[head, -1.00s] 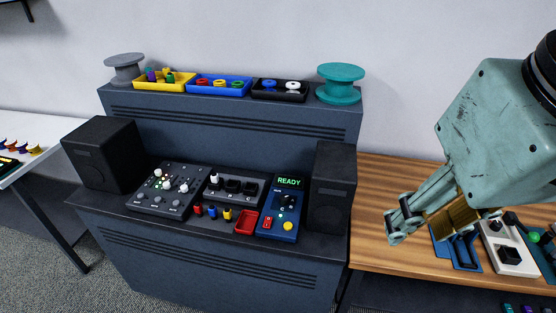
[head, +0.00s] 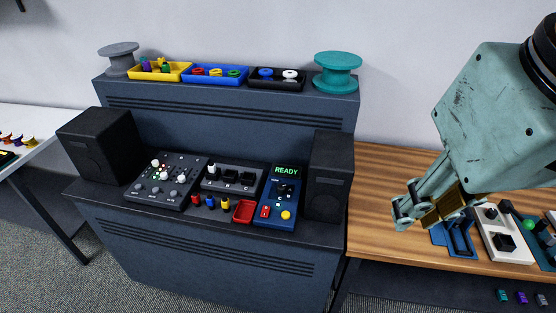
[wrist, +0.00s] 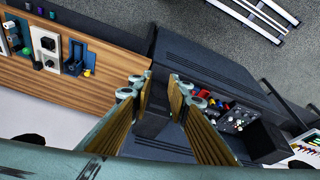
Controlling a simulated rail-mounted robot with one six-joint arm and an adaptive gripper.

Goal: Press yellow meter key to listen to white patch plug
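The blue meter (head: 278,196) stands on the grey console with READY lit in green. Its yellow key (head: 286,215) is at the lower right of its face, beside a red switch. The white patch plug (head: 212,170) stands upright at the left socket of a black patch panel (head: 233,190). My gripper (head: 405,213) is in the air right of the console, clear of the meter and plug. In the wrist view its fingers (wrist: 160,92) are apart with nothing held. The meter's face is not clearly visible in the wrist view.
A black speaker (head: 328,178) stands between my gripper and the meter. Red, blue and yellow plugs (head: 210,201) and a red tray (head: 244,211) are in front of the patch panel. A mixer (head: 167,182) is at left. A wooden table (head: 385,185) with devices lies under my gripper.

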